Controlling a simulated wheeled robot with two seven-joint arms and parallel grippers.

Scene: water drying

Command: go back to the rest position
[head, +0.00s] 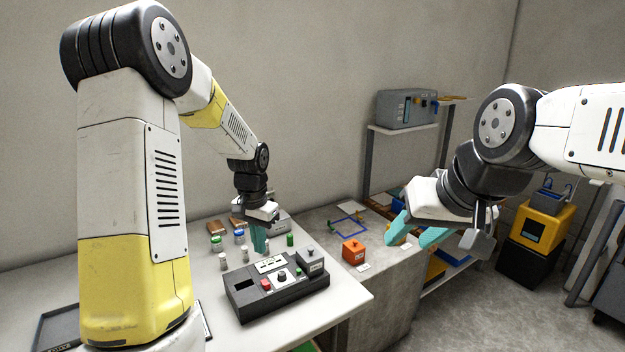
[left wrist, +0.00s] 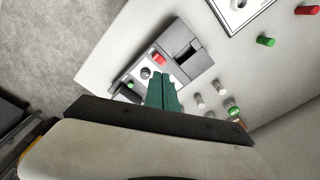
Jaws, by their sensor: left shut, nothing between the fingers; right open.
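My left gripper (head: 259,240) is shut and empty, its teal fingers pointing down above the table behind the dark control box (head: 278,290). In the left wrist view the shut fingers (left wrist: 164,92) show in front of the same box (left wrist: 178,55), which has a red button and a dark slot. My right gripper (head: 411,234) is open and empty, its teal fingers spread apart near the orange block (head: 353,251).
The white table (head: 340,296) holds several small bottles, including a green-capped one (head: 215,243). A grey device (head: 407,108) sits on a shelf behind. A yellow and black unit (head: 535,229) stands on the floor at right. The floor at lower right is clear.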

